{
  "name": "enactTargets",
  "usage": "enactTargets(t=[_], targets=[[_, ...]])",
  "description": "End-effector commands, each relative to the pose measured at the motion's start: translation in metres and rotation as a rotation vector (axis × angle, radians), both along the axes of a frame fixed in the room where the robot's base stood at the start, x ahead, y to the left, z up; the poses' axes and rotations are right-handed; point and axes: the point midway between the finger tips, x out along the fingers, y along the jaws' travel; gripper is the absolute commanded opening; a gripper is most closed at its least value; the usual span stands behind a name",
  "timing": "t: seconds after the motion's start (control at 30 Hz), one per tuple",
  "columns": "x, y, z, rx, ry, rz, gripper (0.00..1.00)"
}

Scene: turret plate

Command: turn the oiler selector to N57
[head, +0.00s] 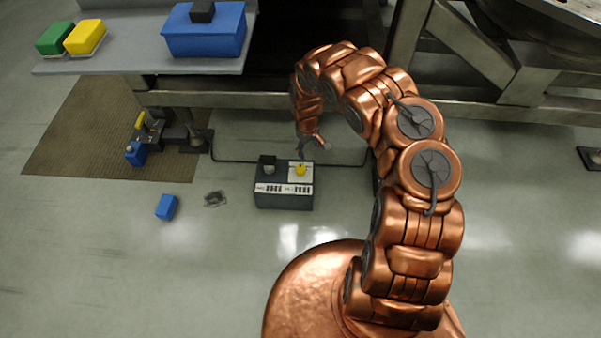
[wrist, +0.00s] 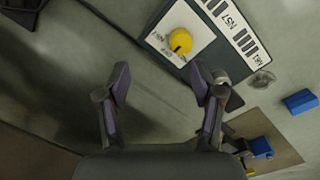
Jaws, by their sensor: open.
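The oiler selector is a round yellow knob (head: 300,169) on a white plate on top of a dark box (head: 284,199) on the floor. Small lettering around the knob is hard to read. My gripper (wrist: 161,78) is open and empty, its two fingers below the knob in the picture and apart from it. In the head view my gripper (head: 308,146) is just behind the box, near the knob.
A small dark block (head: 268,164) stands on the box left of the knob. A cable (head: 240,161) runs behind the box. A blue block (head: 166,207) and a dark coil (head: 214,199) lie on the floor to the left. Floor in front of them is clear.

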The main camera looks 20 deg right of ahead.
Motion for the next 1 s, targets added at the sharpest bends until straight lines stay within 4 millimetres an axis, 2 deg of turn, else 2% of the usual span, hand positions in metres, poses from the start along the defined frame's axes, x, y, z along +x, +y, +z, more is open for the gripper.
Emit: enactTargets(t=[0.03, 0.1, 0.3, 0.47, 0.8, 1.0], targets=[[0.000, 0.009, -0.020, 0.021, -0.001, 0.010, 0.66], [0.000, 0.019, -0.033, 0.040, -0.004, 0.022, 0.66], [0.000, 0.032, -0.052, 0.067, -0.008, 0.037, 0.66], [-0.001, 0.034, -0.068, 0.070, -0.007, 0.037, 0.66], [0.000, 0.033, -0.114, 0.070, -0.009, 0.037, 0.66], [0.001, 0.033, -0.125, 0.068, -0.010, 0.037, 0.66]])
